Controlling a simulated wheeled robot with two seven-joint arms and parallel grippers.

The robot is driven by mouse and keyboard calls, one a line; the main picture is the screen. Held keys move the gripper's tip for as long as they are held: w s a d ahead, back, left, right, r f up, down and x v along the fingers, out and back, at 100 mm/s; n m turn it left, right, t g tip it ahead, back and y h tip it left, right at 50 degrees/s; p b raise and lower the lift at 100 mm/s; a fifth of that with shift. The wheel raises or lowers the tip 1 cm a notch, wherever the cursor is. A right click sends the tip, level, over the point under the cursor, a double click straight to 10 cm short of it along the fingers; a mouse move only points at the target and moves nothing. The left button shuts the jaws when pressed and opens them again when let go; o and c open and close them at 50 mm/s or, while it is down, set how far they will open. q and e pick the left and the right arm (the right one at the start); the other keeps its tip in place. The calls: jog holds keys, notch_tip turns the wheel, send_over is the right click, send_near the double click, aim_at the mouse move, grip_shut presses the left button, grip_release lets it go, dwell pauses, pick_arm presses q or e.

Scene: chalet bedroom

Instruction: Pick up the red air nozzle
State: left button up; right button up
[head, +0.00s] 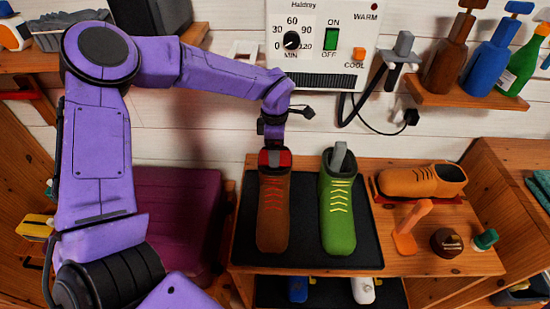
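A red piece that looks like the red air nozzle (286,157) shows at the opening of the brown shoe (272,215), with a dark grey part in front of it. The brown shoe stands on a black mat (306,235), toe toward me. My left gripper (272,144) points down directly above the red piece, touching or nearly touching it. Its fingers are small and dark, so I cannot tell whether they are closed on the piece. My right gripper is not in view.
A green shoe (339,205) with a grey piece in its opening stands close to the right. A dryer panel (325,50) with a hanging cable is on the wall behind.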

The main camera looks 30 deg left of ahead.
pick_arm(q)
jog(key=c, duration=1.1)
